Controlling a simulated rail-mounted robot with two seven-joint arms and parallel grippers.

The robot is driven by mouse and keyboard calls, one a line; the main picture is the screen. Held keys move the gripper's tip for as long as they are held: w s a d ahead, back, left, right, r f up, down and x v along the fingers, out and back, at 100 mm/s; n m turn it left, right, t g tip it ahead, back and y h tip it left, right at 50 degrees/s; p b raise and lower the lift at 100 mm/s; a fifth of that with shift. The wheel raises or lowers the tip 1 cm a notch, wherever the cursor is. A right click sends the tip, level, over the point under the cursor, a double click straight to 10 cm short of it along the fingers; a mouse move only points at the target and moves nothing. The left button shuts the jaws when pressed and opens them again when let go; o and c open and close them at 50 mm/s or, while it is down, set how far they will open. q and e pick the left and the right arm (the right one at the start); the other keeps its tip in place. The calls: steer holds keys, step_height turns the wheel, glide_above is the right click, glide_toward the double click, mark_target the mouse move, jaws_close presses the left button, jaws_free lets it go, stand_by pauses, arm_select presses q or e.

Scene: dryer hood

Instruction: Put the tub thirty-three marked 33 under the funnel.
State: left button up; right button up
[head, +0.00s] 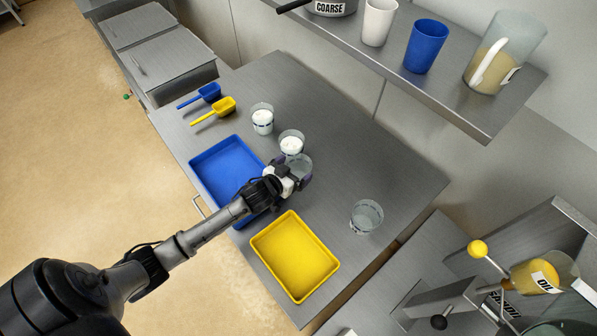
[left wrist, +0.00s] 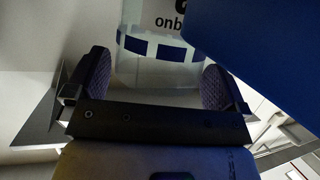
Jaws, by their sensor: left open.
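My left gripper (head: 290,175) is open at a clear tub (head: 300,162) on the steel table. In the left wrist view the open fingers (left wrist: 155,85) stand on either side of a clear tub (left wrist: 158,60) with a blue dashed band and partly cut-off lettering. Two tubs with white contents, one farther back (head: 262,120) and one nearer (head: 291,143), stand beyond it. Another clear tub (head: 367,216) stands alone to the right. No number 33 is legible on any tub. I cannot clearly make out a funnel. My right gripper is not in view.
A blue tray (head: 222,160) lies left of my gripper and a yellow tray (head: 294,256) in front. Blue (head: 208,92) and yellow (head: 225,105) scoops lie behind. A shelf (head: 490,122) overhangs the back. An apparatus with an OIL-labelled vessel (head: 545,275) is at right.

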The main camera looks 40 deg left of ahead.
arm_select(q)
steer(key=shift+x, duration=0.9)
steer(key=shift+c, duration=0.4)
steer(key=c, duration=0.6)
steer(key=shift+r, duration=0.1)
